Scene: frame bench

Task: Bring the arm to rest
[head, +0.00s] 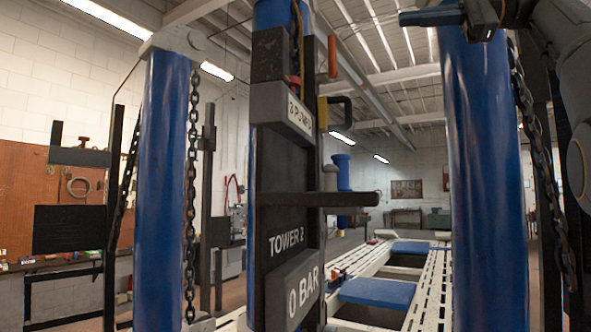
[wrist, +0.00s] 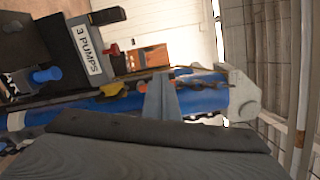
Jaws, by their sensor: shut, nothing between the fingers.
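My gripper (head: 432,16) is at the top right of the head view, high up in front of the right blue post (head: 486,180). Its fingers point left, and my arm comes in from the right edge. In the wrist view my gripper's grey fingers (wrist: 161,96) stand together near the middle, shut and empty. They overlap a blue post in the background, but I cannot tell how far off it is. The lower part of the wrist view is filled by a grey surface close to the camera.
A dark panel (head: 285,200) labelled "TOWER 2" with signs "3 PUMPS" and "0 BAR" stands centrally; a dark bar (head: 340,199) juts right. A left blue post (head: 160,190) and hanging chains (head: 191,190) flank it. A white frame bench (head: 430,285) with blue pads lies behind.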

